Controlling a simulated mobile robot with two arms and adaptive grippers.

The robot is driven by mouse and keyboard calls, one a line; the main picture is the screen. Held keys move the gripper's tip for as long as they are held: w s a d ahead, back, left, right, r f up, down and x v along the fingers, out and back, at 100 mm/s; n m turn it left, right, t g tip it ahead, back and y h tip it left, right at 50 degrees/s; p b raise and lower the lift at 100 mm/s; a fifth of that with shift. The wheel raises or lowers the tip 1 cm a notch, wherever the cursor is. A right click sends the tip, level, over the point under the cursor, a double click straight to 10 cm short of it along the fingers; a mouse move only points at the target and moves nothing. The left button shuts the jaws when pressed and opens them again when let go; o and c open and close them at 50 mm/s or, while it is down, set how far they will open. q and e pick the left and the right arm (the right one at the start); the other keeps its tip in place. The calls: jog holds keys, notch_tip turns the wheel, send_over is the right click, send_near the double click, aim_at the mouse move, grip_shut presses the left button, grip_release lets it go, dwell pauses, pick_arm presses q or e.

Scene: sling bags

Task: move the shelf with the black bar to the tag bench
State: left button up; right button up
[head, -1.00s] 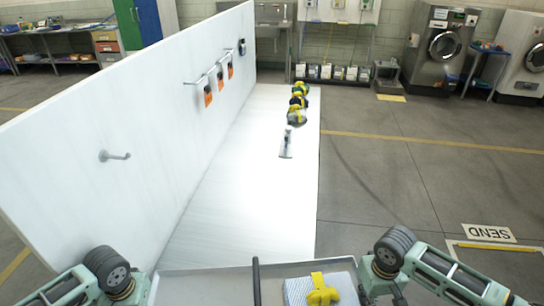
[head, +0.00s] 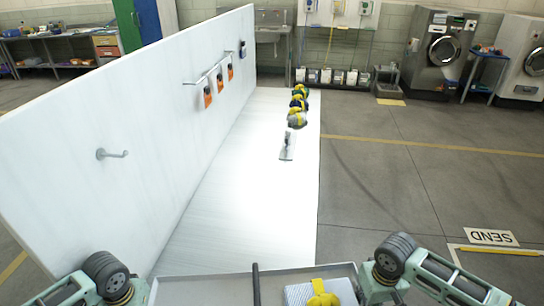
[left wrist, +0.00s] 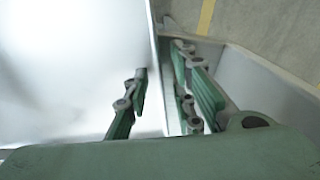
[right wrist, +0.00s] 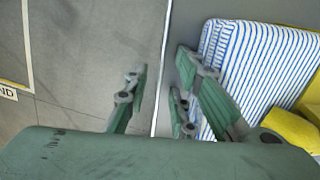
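The grey shelf (head: 205,285) with an upright black bar (head: 256,285) stands at the bottom of the head view, its near part cut off. A blue-and-white striped cloth item with a yellow strap (head: 322,294) lies on it. My left gripper (left wrist: 160,75) has its fingers apart, one on each side of the shelf's thin wall. My right gripper (right wrist: 160,65) straddles the opposite wall, fingers apart, beside the striped cloth (right wrist: 250,75). In the head view my arms hide most of both grippers. I cannot tell which surface is the tag bench.
A long white bench top (head: 225,210) with a white back panel (head: 100,120) lies ahead-left. Several yellow-and-dark bundles (head: 298,105) and a flat grey item (head: 287,147) sit on it. Open floor (head: 400,190) lies right, with a SEND sign (head: 491,237).

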jog(key=shift+r, duration=0.1)
pick_arm(q)
notch_tip(320, 180, up, 12)
pick_arm(e)
notch_tip(320, 180, up, 12)
dwell(0.5)
pick_arm(q)
jog(key=shift+f, duration=0.15)
pick_arm(e)
jog(key=shift+s, duration=0.1)
